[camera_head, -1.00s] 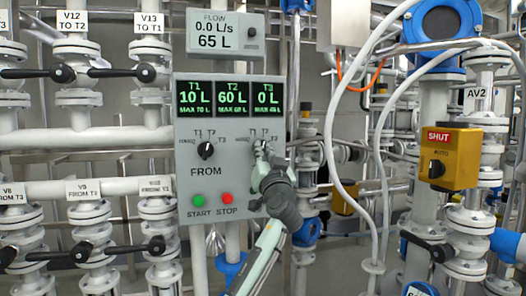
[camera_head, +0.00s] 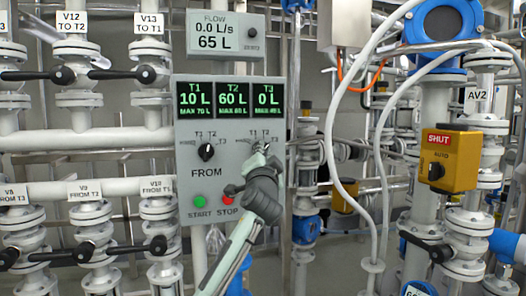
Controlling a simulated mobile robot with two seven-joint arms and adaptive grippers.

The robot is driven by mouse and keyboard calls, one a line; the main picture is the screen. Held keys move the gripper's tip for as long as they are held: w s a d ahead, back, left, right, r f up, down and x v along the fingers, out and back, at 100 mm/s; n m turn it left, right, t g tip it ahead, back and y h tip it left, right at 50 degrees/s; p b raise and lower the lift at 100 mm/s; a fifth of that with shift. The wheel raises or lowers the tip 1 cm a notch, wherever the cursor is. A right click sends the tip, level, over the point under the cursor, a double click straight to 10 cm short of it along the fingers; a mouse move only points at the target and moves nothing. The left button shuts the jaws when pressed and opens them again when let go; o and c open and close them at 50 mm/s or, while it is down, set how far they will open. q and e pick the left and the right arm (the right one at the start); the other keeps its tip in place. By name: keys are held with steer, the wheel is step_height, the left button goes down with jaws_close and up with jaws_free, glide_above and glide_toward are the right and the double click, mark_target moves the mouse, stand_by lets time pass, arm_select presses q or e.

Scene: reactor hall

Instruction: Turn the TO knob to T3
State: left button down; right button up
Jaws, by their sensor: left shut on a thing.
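The grey control panel (camera_head: 194,184) has two selector knobs below three green displays. The displays read T1 10 L, T2 60 L and T3 0 L. The FROM knob (camera_head: 206,152) is black and stands in plain view at the left. The TO knob at the right is mostly hidden behind my left gripper, and I cannot tell where its pointer stands. My left gripper (camera_head: 260,153) reaches up from below and is shut on the TO knob. Its body also covers the TO lettering. My right gripper is not in view.
The green START button (camera_head: 199,201) and the red STOP button (camera_head: 227,199) sit low on the panel, STOP close to my wrist. A flow meter (camera_head: 222,33) reading 65 L is above. Pipes and valves flank the panel, with a yellow SHUT/AUTO box (camera_head: 449,160) at the right.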

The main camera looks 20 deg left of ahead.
arm_select(q)
steer(key=shift+m+h, duration=0.7)
steer(key=shift+m, duration=0.7)
steer(key=c, duration=1.6)
jaws_free()
steer(key=v, duration=1.2)
steer(key=shift+r, duration=0.25)
steer(key=shift+d, duration=0.1)
